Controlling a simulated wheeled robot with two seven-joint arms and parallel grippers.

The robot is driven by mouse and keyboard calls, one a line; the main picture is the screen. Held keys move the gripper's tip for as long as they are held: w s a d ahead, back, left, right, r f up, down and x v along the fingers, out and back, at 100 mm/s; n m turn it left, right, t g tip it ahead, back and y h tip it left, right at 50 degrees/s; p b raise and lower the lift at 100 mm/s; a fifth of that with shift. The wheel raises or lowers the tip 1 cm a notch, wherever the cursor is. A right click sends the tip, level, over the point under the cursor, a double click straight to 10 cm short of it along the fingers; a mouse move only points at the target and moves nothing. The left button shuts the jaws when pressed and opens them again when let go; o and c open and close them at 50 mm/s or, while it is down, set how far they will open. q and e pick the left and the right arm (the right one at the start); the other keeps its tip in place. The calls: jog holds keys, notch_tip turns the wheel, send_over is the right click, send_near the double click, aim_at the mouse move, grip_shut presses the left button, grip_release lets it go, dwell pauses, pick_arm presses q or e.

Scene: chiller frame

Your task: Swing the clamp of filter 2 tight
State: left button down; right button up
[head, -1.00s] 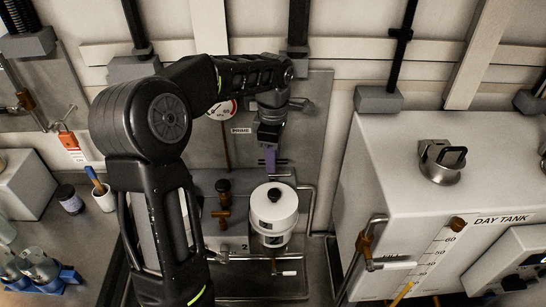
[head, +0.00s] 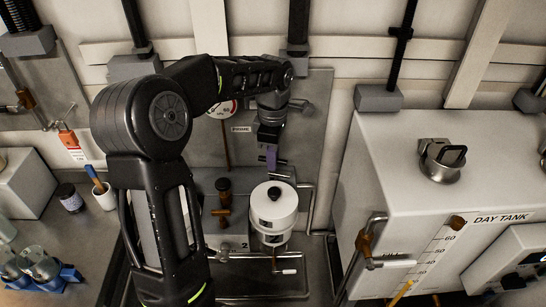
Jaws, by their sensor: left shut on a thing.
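Filter 2 is the white canister (head: 275,207) with a black knob on its lid. It stands upright in the lower middle, beside a plate marked 2. My left gripper (head: 271,163) points down just behind the canister's top. Its jaws are closed on a thin dark part that I take to be the clamp's handle. The fingers and the canister hide most of the clamp, so I cannot tell how tight it sits. My right gripper is not in view.
A brown-handled valve (head: 222,200) stands close left of the filter. A white-handled lever (head: 287,271) is below it, and pipes run along its right. The day tank (head: 400,190) stands to the right. A pressure gauge (head: 222,110) is behind my arm.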

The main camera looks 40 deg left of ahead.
pick_arm(q)
jog(key=shift+m, duration=0.5)
jog(key=m, duration=0.3)
jog(key=shift+m, duration=0.3)
jog(key=m, duration=1.3)
jog(key=shift+m, duration=0.3)
jog(key=c, duration=1.5)
grip_release()
jog(key=shift+o, duration=0.2)
jog(key=shift+r, duration=0.1)
